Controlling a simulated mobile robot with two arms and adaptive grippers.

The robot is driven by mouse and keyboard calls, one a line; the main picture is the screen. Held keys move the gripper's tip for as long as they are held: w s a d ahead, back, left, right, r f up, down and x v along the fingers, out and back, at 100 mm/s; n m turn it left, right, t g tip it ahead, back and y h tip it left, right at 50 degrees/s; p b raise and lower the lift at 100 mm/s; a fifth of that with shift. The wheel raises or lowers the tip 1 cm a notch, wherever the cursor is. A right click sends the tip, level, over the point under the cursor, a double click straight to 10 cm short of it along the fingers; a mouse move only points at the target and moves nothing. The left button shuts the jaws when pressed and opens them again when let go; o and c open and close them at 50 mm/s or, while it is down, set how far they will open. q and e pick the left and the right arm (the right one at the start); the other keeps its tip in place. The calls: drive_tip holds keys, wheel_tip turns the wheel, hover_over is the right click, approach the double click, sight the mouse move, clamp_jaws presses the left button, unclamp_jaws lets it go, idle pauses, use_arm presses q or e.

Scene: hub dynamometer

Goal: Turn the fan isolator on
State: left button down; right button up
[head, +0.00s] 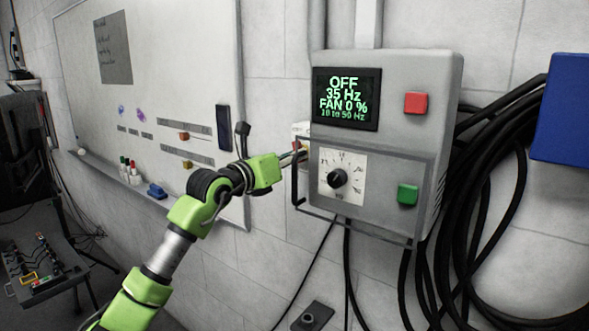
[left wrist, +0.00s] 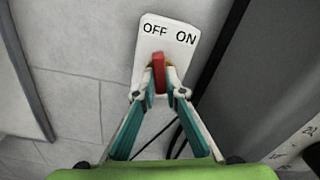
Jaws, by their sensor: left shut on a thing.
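The fan isolator (left wrist: 171,48) is a pale plate marked OFF on the left and ON on the right in the left wrist view. Its red handle (left wrist: 159,70) stands roughly upright in that picture, with its top end below the OFF lettering. My left gripper (left wrist: 160,80) is shut on the red handle, and its fingertips hide the lower part and the pivot. In the head view the isolator (head: 301,130) is mostly hidden behind the control box, and my left gripper (head: 301,153) reaches it from the left. My right gripper is in neither view.
The grey control box (head: 445,100) stands right beside the isolator, with a display reading OFF, 35 Hz, FAN 0 %. It has a red button (head: 416,103), a green button (head: 408,194), a dial (head: 338,178) and a projecting frame (head: 297,187). Black cables hang nearby. A whiteboard (head: 185,60) is left.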

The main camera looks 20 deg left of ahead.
use_arm(q)
drive_tip(key=shift+m+b, duration=4.6)
drive_tip(key=shift+m, duration=1.7)
drive_tip(key=c, duration=2.1)
unclamp_jaws()
drive_tip(key=shift+s, duration=0.1)
